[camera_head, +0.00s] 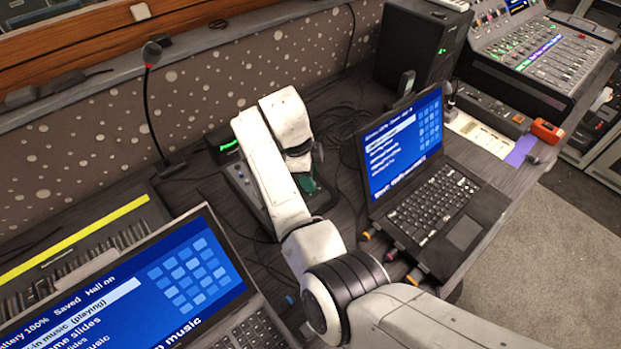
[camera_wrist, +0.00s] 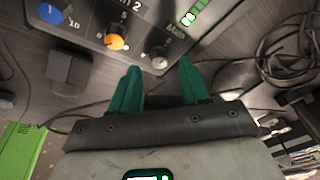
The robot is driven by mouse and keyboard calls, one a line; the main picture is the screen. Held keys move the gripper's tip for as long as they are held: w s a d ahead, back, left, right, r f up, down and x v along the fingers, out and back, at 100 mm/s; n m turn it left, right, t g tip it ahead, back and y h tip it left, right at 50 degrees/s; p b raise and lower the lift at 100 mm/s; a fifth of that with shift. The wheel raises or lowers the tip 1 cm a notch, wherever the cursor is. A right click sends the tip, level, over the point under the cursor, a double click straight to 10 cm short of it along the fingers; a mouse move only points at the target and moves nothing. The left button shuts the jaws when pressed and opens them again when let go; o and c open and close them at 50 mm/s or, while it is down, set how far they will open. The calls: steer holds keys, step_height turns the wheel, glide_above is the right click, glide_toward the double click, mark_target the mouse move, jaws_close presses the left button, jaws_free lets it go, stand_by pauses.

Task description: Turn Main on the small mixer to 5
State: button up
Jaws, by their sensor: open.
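The small mixer (camera_head: 241,186) sits on the desk behind my arm in the head view, partly hidden by it. In the wrist view the mixer panel (camera_wrist: 95,22) fills the top left, with a blue knob (camera_wrist: 52,12), an orange knob (camera_wrist: 117,41) under "In 2", and a grey knob (camera_wrist: 160,57) under "Main". The pointer on the Main knob is too small to read. My gripper (camera_wrist: 158,70) has green fingers, open and empty, pointing at the Main knob with one fingertip on either side in the picture. I cannot tell whether they touch it. The head view shows the fingers (camera_head: 307,182) over the mixer's right side.
A laptop (camera_head: 434,205) stands right of the mixer, and another laptop (camera_head: 195,275) is at lower left. A gooseneck microphone (camera_head: 151,55) rises behind the desk. Loose cables lie around the mixer. In the wrist view a green object (camera_wrist: 20,148) is at lower left.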

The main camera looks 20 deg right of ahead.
steer(key=v, duration=0.8)
steer(key=shift+r, duration=0.2)
